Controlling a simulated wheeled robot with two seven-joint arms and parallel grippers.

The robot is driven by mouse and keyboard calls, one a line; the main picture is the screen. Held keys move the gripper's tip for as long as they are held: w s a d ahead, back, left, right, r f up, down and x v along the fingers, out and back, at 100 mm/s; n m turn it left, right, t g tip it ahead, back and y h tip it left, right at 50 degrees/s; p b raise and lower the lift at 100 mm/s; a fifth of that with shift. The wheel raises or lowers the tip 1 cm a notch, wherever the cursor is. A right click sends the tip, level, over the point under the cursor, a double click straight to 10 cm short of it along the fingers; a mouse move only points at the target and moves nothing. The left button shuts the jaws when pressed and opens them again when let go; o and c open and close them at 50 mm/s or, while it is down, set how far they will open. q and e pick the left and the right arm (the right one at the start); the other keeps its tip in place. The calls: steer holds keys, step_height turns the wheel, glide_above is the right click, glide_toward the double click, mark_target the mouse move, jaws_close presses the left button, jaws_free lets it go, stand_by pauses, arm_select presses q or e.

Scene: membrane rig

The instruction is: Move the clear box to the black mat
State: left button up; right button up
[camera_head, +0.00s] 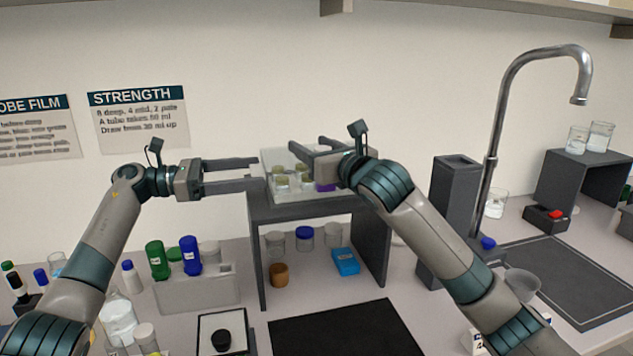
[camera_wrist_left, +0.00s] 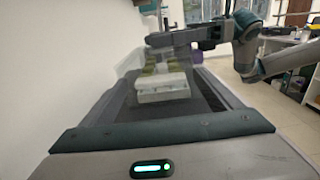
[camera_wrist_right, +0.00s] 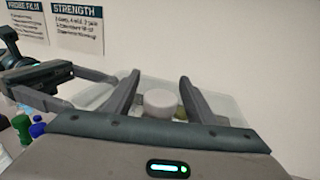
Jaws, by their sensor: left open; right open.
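The clear box (camera_head: 272,160) stands on top of a dark grey shelf stand (camera_head: 257,245) and holds several small jars with pale or olive lids. It also shows in the left wrist view (camera_wrist_left: 162,88) and the right wrist view (camera_wrist_right: 220,103). My left gripper (camera_head: 258,173) is open at the box's left side. My right gripper (camera_head: 300,150) is open at the box's right side, its fingers over the box in the head view. I cannot tell whether either touches it. The black mat (camera_head: 345,330) lies on the bench in front of the stand and looks empty.
Under the stand are several jars and a blue box (camera_head: 345,262). A small framed pad with a black cap (camera_head: 221,340) lies left of the mat. A tall faucet (camera_head: 490,150) stands right.

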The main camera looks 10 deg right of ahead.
arm_select(q)
steer(key=c, duration=1.3)
arm_select(e)
jaws_close()
arm_select(q)
steer(key=shift+c, duration=0.8)
steer(key=shift+r, duration=0.1)
arm_select(e)
steer(key=shift+r, duration=0.1)
arm_select(q)
steer(key=shift+w+r, duration=0.1)
arm_select(e)
steer(key=shift+r, duration=0.1)
